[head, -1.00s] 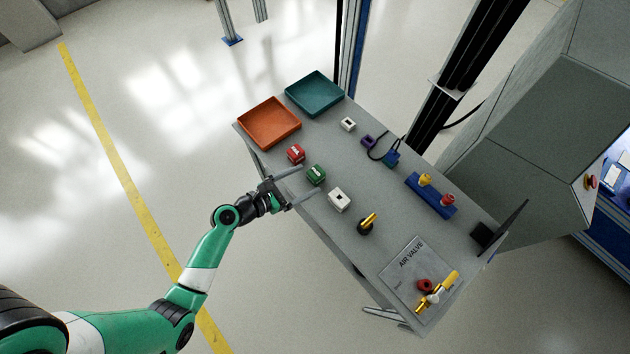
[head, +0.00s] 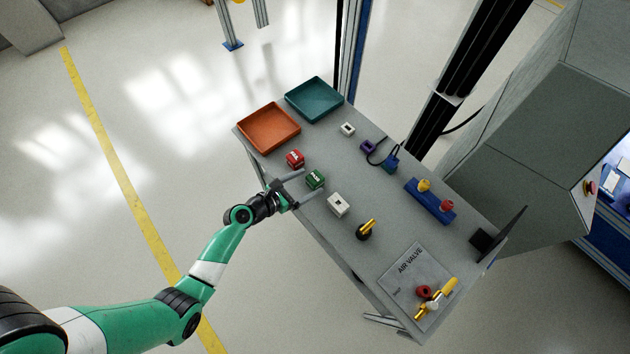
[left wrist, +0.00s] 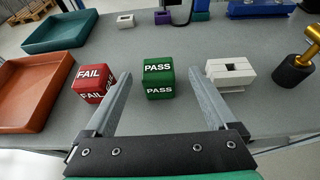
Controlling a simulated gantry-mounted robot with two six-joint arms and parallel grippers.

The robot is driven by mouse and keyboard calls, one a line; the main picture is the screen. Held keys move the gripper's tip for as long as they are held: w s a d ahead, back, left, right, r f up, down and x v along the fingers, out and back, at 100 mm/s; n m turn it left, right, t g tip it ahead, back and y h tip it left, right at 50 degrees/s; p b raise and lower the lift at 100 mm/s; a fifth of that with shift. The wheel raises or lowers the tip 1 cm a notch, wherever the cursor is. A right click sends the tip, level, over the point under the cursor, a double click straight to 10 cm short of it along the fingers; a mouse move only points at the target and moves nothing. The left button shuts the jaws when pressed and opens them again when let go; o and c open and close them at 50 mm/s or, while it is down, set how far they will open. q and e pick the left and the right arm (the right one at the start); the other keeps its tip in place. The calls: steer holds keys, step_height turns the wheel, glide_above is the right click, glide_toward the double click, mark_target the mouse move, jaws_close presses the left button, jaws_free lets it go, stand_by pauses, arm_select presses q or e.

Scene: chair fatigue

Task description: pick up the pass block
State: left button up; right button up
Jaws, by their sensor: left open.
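The green pass block (head: 315,179) sits on the grey table near its left edge. In the left wrist view the block (left wrist: 159,78) shows "PASS" in white on its top and front faces. My left gripper (head: 313,182) is open, with its two fingers pointing over the table toward the block. In the left wrist view the left gripper (left wrist: 160,92) has one finger on each side of the block, with gaps on both sides. The block's front face is just ahead, between the fingertips. My right gripper is not in view.
A red fail block (head: 295,158) stands close to the left finger, and a white slotted block (head: 338,205) close to the other. An orange tray (head: 269,127) and a teal tray (head: 314,99) lie at the far end. A black-and-gold knob (head: 366,230) stands beyond the white block.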

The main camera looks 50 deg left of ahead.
mark_target(311, 180)
arm_select(q)
steer(key=b+x, duration=0.1)
steer(key=x, duration=0.3)
steer(key=shift+w+a+f+b, duration=0.1)
steer(key=shift+w+f+b, duration=0.05)
steer(key=shift+b, duration=0.2)
steer(key=shift+c, duration=0.3)
jaws_close()
